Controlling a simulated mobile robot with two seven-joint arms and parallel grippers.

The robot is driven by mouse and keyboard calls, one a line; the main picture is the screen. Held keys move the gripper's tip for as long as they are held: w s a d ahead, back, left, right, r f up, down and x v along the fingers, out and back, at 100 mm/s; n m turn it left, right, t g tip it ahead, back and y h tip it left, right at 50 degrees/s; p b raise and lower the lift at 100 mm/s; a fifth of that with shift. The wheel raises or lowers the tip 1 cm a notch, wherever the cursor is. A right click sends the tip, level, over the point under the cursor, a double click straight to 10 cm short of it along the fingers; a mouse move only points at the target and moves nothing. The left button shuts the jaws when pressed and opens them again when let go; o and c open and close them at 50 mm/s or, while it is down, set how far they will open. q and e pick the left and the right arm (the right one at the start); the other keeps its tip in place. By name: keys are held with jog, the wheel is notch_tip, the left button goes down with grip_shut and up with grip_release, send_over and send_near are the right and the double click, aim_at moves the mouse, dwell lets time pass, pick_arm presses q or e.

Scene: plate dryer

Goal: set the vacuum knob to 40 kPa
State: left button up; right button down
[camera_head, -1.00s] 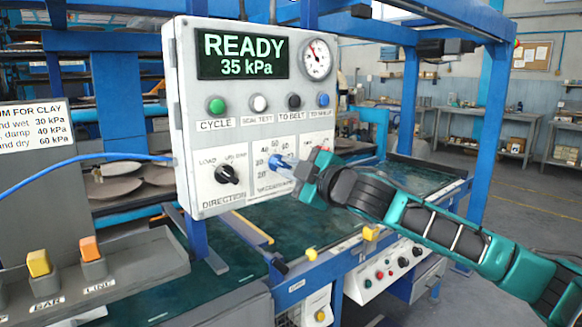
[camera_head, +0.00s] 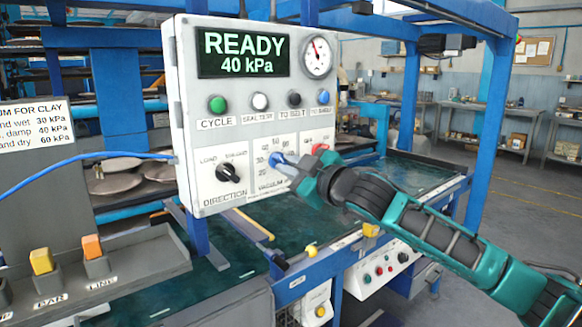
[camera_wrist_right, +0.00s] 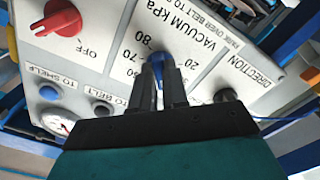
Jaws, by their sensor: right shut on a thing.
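The control panel (camera_head: 186,120) is a light grey box. Its display (camera_head: 242,53) reads READY 40 kPa. The blue vacuum knob (camera_head: 279,160) is at the lower middle of the panel, with a printed number scale around it. My right gripper (camera_head: 290,168) reaches in from the right and is shut on the knob. In the right wrist view the two dark fingers stand on either side of the blue knob (camera_wrist_right: 158,66), partly hiding it and the scale. My left gripper is not in view.
The black direction knob (camera_head: 228,173) is left of the vacuum knob. A red knob (camera_head: 320,149) is close on the right. Buttons, including a green one (camera_head: 217,104), and a round gauge (camera_head: 317,57) are above. A sign (camera_head: 35,126) listing clay pressures is at left.

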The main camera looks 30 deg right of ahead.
jog(key=c, duration=1.1)
grip_release()
jog(key=shift+c, duration=0.2)
jog(key=shift+s, duration=0.1)
jog(key=s+d+b, duration=0.1)
jog(key=s+b, duration=0.1)
jog(key=s, duration=1)
jog(key=shift+s, duration=0.35)
